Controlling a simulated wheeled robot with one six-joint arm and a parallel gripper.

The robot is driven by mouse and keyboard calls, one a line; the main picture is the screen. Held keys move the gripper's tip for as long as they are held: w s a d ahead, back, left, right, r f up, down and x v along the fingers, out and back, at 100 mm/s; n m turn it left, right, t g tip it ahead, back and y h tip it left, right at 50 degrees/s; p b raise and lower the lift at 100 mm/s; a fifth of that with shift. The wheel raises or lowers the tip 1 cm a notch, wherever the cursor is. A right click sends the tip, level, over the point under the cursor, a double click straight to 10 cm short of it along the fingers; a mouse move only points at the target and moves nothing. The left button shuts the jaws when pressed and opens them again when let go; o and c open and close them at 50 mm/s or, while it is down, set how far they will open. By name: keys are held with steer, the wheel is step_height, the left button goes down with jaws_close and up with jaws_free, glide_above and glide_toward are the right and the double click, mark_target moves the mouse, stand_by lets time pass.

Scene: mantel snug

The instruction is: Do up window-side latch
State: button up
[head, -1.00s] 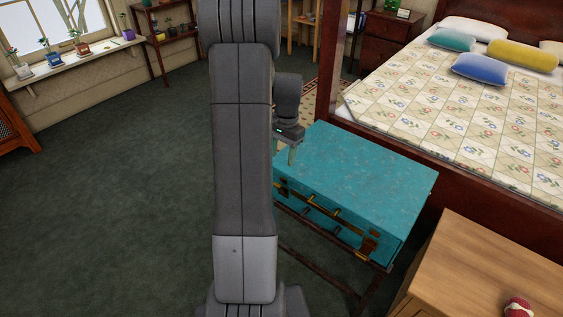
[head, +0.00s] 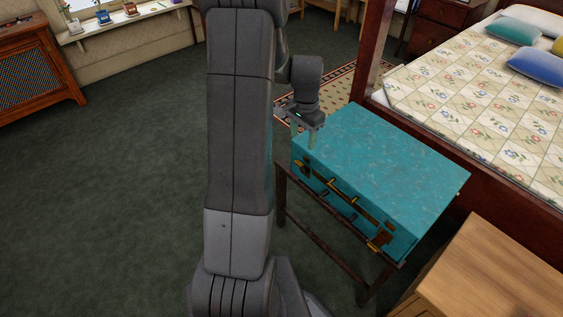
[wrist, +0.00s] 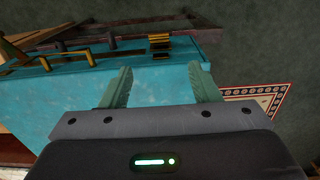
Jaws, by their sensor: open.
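A teal suitcase (head: 390,150) lies flat on a dark rack, its front face carrying brass latches and a handle. The window-side latch (head: 303,169) is at the left end of that face; in the wrist view it is the brass piece (wrist: 160,46) beyond and between my fingertips. I cannot tell whether it is fastened. The other latch (head: 380,242) is at the right end and shows at the left in the wrist view (wrist: 45,64). My gripper (head: 304,143) is open and empty at the suitcase's left end, with its fingers (wrist: 160,78) pointing toward the front edge and apart from the latch.
The dark rack (head: 318,233) stands under the suitcase. A wooden cabinet (head: 500,270) is close on the right, and a bed (head: 480,90) with a dark post (head: 376,45) is behind. A patterned rug (head: 335,90) lies behind the gripper. Green carpet (head: 120,190) is clear on the left.

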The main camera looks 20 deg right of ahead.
mark_target(301, 166)
step_height(301, 166, down, 14)
steer(key=shift+r+b, duration=0.1)
steer(key=shift+b, duration=0.9)
